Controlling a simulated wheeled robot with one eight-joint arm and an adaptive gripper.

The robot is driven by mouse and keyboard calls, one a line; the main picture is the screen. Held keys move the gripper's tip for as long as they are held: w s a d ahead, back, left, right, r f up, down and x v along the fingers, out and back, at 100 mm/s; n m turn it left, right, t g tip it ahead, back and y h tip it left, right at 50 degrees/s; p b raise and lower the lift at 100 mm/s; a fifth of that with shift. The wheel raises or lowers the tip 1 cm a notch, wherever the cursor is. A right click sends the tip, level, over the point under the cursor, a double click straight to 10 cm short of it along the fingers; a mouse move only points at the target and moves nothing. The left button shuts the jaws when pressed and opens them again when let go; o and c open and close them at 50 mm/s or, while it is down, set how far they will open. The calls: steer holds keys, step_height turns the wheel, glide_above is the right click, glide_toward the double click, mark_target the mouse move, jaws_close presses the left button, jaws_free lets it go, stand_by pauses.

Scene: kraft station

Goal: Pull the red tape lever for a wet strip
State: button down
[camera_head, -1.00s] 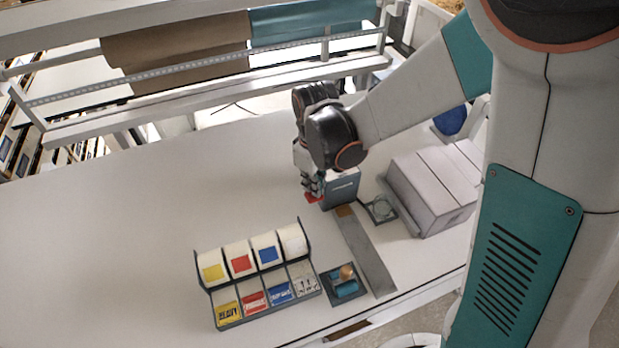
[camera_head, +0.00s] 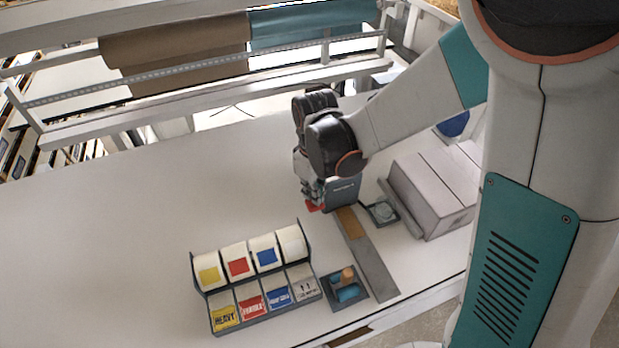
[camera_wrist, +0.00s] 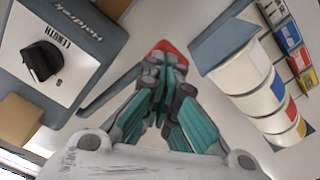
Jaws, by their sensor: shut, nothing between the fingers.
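The tape dispenser (camera_head: 343,193) is a dark grey box on the table beside my arm. In the wrist view its top (camera_wrist: 70,58) shows a white plate with a black knob marked LENGTH. The red lever end (camera_head: 315,208) is low at the dispenser's left side; it also shows in the wrist view (camera_wrist: 168,46) at my fingertips. My gripper (camera_head: 313,193) is shut and empty, its fingertips at the red end; contact is hard to tell. Brown tape (camera_head: 350,221) lies out from the dispenser on a grey strip (camera_head: 374,275).
A label rack (camera_head: 262,285) with several rolls stands at the front, with a small tray (camera_head: 345,288) beside it. A grey-white carton (camera_head: 435,190) is to the right. A small dish (camera_head: 382,210) sits between. The left table is clear.

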steer(key=shift+f+b, duration=1.1)
steer(key=shift+f, duration=0.3)
steer(key=shift+f+b, duration=0.25)
steer(key=shift+b, duration=0.05)
steer(key=shift+r, duration=0.1)
step_height(320, 180, up, 12)
steer(key=p, duration=0.8)
